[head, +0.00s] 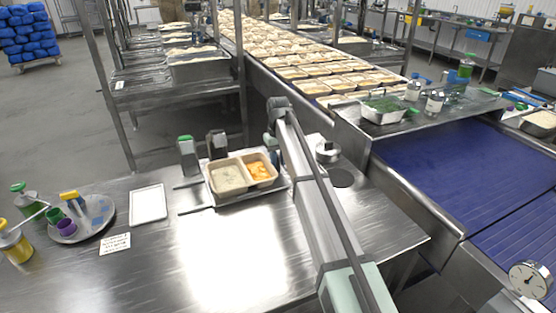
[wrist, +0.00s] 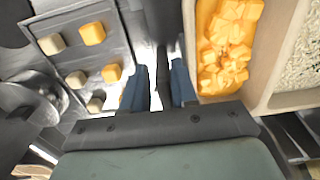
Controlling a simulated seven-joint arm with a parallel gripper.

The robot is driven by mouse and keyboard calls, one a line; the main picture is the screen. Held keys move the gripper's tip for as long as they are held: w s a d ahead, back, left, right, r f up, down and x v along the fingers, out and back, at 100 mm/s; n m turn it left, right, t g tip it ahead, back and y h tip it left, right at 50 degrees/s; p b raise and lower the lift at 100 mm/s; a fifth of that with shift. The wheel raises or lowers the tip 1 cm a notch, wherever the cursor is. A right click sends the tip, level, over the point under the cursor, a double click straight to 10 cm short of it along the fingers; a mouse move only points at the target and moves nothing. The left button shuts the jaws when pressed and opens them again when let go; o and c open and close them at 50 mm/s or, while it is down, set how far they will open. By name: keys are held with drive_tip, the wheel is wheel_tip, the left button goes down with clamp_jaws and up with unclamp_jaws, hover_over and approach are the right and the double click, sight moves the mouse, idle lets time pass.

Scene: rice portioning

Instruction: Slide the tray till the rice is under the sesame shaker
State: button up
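The tray (head: 204,186) is a pale two-compartment food tray in a metal holder on the steel table. White rice (head: 228,176) fills its left compartment and orange cubes (head: 260,170) its right one. In the wrist view the orange cubes (wrist: 226,45) and rice (wrist: 300,72) show at the right. Behind the tray stand a green-topped container (head: 187,155) and a dark-topped one (head: 217,143); I cannot tell which is the sesame shaker. My gripper (wrist: 158,88) is beside the orange-cube side, its blue fingers apart, with a thin dark upright bar between them. The arm partly hides this area.
A plate with loose cubes (wrist: 92,34) lies on the gripper's other side.

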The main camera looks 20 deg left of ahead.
drive_tip(key=shift+w+r, duration=0.1)
wheel_tip(320, 180, up, 14)
drive_tip(key=shift+f, duration=0.2)
idle(0.3)
idle(0.5)
